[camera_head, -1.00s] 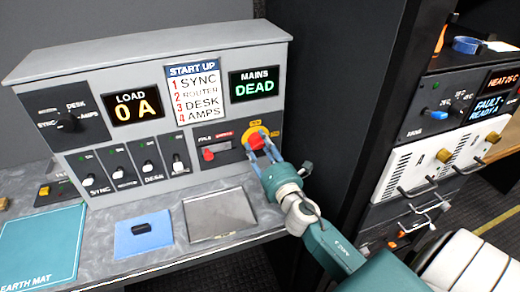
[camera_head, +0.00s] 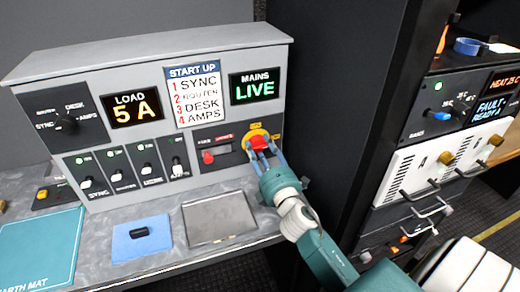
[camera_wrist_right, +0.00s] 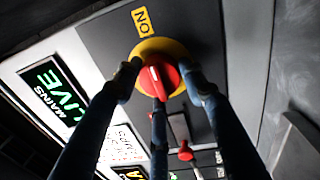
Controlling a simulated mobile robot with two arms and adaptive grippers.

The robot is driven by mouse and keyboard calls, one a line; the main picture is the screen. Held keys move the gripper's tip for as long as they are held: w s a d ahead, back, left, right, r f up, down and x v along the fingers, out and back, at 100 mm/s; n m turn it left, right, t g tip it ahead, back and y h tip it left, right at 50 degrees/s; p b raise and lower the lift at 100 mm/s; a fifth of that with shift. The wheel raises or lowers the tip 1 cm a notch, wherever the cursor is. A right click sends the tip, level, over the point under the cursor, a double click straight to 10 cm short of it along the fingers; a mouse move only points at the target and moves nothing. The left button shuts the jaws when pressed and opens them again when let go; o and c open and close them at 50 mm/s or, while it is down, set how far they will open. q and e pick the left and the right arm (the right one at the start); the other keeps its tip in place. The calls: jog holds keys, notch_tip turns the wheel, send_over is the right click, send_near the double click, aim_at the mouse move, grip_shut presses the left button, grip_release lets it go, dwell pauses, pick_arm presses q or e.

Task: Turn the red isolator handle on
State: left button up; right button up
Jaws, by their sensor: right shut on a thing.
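The red isolator handle (camera_head: 259,143) sits on a yellow round plate (camera_head: 271,133) at the right end of the grey console. In the right wrist view the red handle (camera_wrist_right: 159,77) lies between my blue fingers, on the yellow disc (camera_wrist_right: 158,47), with an ON label (camera_wrist_right: 142,19) beside it. My right gripper (camera_head: 263,149) is shut on the handle. My left gripper is not in view.
A smaller red knob (camera_head: 208,157) sits left of the isolator. Several toggle switches (camera_head: 147,172) line the lower console. A grey metal tray (camera_head: 219,217), a blue pad (camera_head: 142,240) and a teal mat (camera_head: 38,250) lie on the bench. A dark rack wall (camera_head: 318,90) stands close on the right.

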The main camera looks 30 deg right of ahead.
dwell(0.3)
jog(key=o, duration=1.2)
jog(key=shift+c, duration=0.2)
jog(key=shift+s, duration=0.1)
jog(key=v, duration=1.1)
jog(key=shift+s, duration=0.45)
jog(key=shift+f, duration=0.1)
